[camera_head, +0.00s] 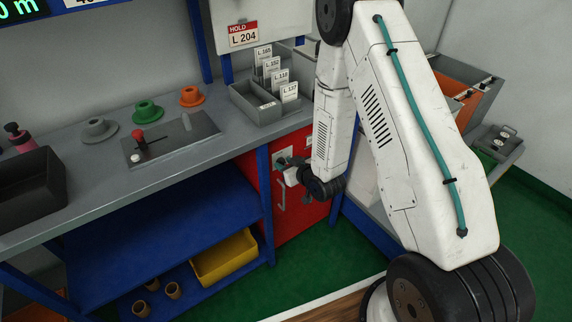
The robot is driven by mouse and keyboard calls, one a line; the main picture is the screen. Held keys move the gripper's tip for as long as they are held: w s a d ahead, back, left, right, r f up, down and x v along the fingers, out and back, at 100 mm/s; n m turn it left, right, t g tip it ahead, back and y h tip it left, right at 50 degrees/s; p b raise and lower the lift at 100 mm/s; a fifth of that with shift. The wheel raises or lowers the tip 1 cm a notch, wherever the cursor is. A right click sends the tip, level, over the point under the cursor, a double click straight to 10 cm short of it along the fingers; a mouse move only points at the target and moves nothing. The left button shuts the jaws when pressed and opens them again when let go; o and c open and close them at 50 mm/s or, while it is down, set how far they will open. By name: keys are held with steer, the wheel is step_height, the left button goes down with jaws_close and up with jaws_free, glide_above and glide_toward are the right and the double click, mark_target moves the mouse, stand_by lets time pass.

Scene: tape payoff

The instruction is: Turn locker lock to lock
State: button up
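The locker (258,196) is a red cabinet under the right end of the grey workbench. Its door shows a light vertical handle (281,196) and a pale plate (284,155) near the top, probably around the lock. The lock itself is too small and too covered to make out. My gripper (288,172) is in front of the upper door, close to the plate and above the handle. My wrist hides part of the door. I cannot tell whether the fingers touch anything or how far apart they are.
The grey bench top (75,185) carries a lever panel (170,140), several coloured discs and a grey card box (257,105). A blue lower shelf (165,235) and a yellow bin (224,257) stand left of the locker. Green floor (305,255) is open in front of it.

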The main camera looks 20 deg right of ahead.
steer(key=shift+w, duration=0.1)
steer(key=c, duration=0.6)
steer(key=m+y, duration=0.2)
steer(key=m, duration=0.1)
steer(key=d+m+y, duration=0.1)
steer(key=m+y, duration=0.1)
steer(key=m, duration=0.1)
steer(key=f+m+y, duration=0.1)
steer(key=m+y, duration=0.1)
steer(key=m, duration=0.1)
steer(key=shift+w+d, duration=0.15)
steer(key=m+t+y, duration=0.1)
steer(key=m, duration=0.3)
steer(key=shift+f, duration=0.2)
steer(key=shift+c, duration=0.5)
steer(key=shift+w+m+y, duration=0.1)
steer(key=shift+m+y, duration=0.2)
